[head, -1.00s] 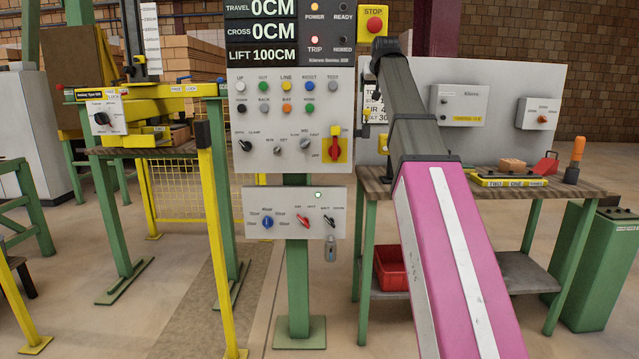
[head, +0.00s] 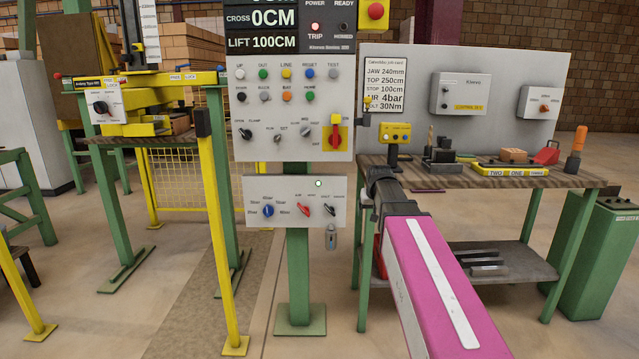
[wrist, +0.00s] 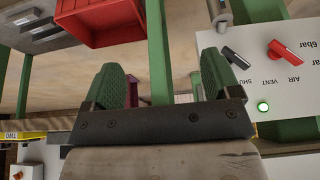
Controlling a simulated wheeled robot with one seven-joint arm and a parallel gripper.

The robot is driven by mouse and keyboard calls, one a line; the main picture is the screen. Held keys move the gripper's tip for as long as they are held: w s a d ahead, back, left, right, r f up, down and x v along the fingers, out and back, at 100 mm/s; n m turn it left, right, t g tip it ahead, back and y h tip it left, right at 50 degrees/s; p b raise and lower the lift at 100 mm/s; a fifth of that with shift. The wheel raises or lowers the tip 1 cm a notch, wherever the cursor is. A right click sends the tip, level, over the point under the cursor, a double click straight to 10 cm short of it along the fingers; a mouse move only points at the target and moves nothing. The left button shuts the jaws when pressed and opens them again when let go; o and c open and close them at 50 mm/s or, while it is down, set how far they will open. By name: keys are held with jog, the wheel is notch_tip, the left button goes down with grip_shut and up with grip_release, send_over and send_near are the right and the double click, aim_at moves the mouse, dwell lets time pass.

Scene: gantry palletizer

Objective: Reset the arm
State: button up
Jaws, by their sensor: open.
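My arm's pink link rises from the bottom of the head view, and its dark grey end stands in front of the workbench's left end. My gripper's fingers cannot be made out in the head view. In the wrist view my gripper (wrist: 163,82) is open, its two green ribbed fingers wide apart with nothing held between them. A green bench leg shows beyond the gap. The small switch box (head: 295,215) is close beside the right finger in the wrist view, upside down, with its red and black knobs and lit green lamp (wrist: 263,106).
The main control panel (head: 290,105) stands left of my arm, its TRIP lamp lit red. The workbench (head: 480,178) is at the right, with a red bin (wrist: 100,22) below. A yellow post (head: 216,230) stands left.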

jog(key=s+f+g, duration=0.5)
jog(key=s+f, duration=1.8)
jog(key=f, duration=0.2)
jog(key=shift+f, duration=0.35)
